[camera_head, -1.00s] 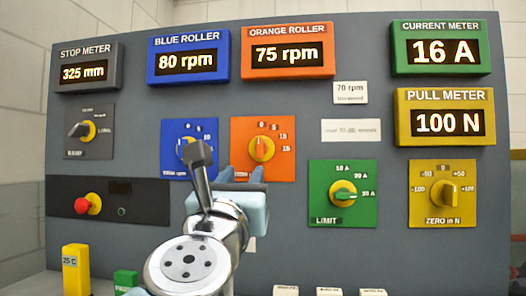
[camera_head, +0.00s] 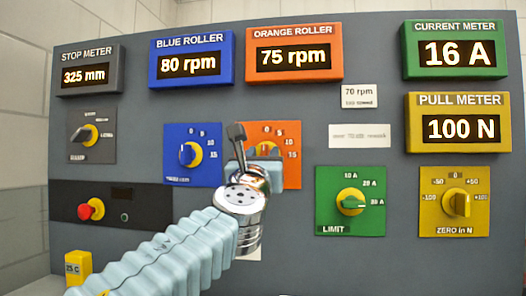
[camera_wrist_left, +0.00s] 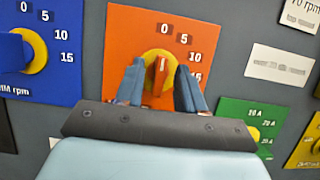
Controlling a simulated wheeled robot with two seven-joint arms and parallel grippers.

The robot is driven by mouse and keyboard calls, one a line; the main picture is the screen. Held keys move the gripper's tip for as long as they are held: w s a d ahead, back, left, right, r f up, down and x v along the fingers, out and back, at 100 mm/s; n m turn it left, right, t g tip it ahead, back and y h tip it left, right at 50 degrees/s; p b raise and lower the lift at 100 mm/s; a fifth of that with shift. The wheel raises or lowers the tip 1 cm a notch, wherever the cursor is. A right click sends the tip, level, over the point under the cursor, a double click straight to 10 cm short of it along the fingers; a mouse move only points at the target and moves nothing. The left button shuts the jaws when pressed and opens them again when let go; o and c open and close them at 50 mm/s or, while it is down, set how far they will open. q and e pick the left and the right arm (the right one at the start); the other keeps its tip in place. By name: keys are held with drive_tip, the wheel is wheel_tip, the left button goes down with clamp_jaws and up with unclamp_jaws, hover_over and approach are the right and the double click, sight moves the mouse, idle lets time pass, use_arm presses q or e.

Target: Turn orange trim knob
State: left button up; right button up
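The orange trim knob (camera_wrist_left: 162,68) sits on a yellow disc in the orange panel (camera_wrist_left: 203,20), with its white mark pointing about straight up in the left wrist view. The panel also shows in the head view (camera_head: 291,170), with the knob largely hidden behind my gripper. My left gripper (camera_wrist_left: 160,70) faces the knob with its two blue fingers apart, one on each side, and a gap shows between each finger and the knob. It also shows in the head view (camera_head: 264,151) in front of the panel. My right gripper is not in view.
The orange roller meter (camera_head: 293,56) reads 75 rpm; a card (camera_head: 359,96) says 70 rpm. The blue knob (camera_head: 187,153) is left of my gripper, and the green limit knob (camera_head: 351,202) is to the lower right. A red button (camera_head: 85,211) is at far left.

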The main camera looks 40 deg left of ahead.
use_arm(q)
drive_tip(key=shift+w, duration=0.15)
clamp_jaws()
drive_tip(key=shift+m, duration=0.3)
drive_tip(key=shift+a+r+m+t+h, duration=0.1)
drive_tip(key=shift+m+t+h, duration=0.3)
drive_tip(key=shift+m+h, duration=1)
drive_tip(key=shift+m+h+p, duration=0.55)
drive_tip(key=shift+m+h, duration=0.15)
drive_tip(key=shift+m, duration=2)
